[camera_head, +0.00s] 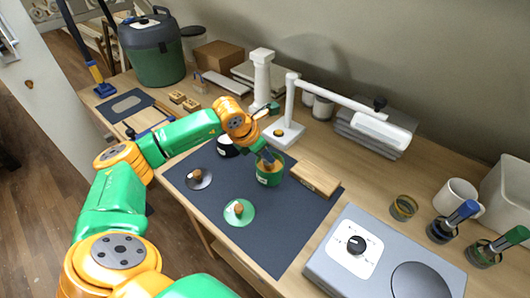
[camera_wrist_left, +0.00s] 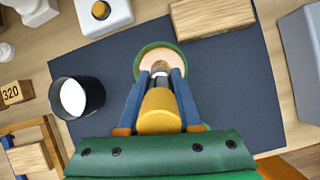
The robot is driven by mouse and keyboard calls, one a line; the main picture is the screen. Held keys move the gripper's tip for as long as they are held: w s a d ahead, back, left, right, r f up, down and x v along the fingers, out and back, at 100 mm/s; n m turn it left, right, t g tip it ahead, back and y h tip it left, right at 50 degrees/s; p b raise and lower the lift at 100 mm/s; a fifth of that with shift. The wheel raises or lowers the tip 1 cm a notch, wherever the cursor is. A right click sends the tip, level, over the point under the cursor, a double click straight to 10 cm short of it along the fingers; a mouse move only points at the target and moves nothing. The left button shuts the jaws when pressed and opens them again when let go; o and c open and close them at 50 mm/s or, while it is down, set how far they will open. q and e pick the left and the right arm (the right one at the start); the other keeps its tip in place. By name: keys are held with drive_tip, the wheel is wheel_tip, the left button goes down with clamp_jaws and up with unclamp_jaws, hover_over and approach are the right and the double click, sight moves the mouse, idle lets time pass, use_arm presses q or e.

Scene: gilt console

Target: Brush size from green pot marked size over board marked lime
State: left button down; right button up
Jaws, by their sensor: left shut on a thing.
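My left gripper (camera_head: 267,160) is over the green pot (camera_head: 269,176) on the dark mat (camera_head: 290,225). In the wrist view its blue fingers are shut on a brush with a yellow handle (camera_wrist_left: 158,112). The brush points down into the green pot (camera_wrist_left: 143,55), which has pale contents; its tip is hard to make out. A pale wooden board (camera_head: 315,179) lies on the mat, right of the pot; it also shows in the wrist view (camera_wrist_left: 212,16). I can read no marking on pot or board. My right gripper is not in view.
A black pot (camera_wrist_left: 88,98) with white contents stands left of the green pot. A dark lid (camera_head: 199,182) and a green lid (camera_head: 240,218) lie on the mat. A white lamp (camera_head: 340,98) overhangs behind. A grey hotplate (camera_head: 330,268), amber glass (camera_head: 403,208) and mug (camera_head: 454,198) stand right.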

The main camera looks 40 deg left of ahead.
use_arm(q)
wheel_tip(320, 180, up, 7)
drive_tip(key=p, duration=0.5)
drive_tip(key=shift+r, duration=0.1)
idle(0.5)
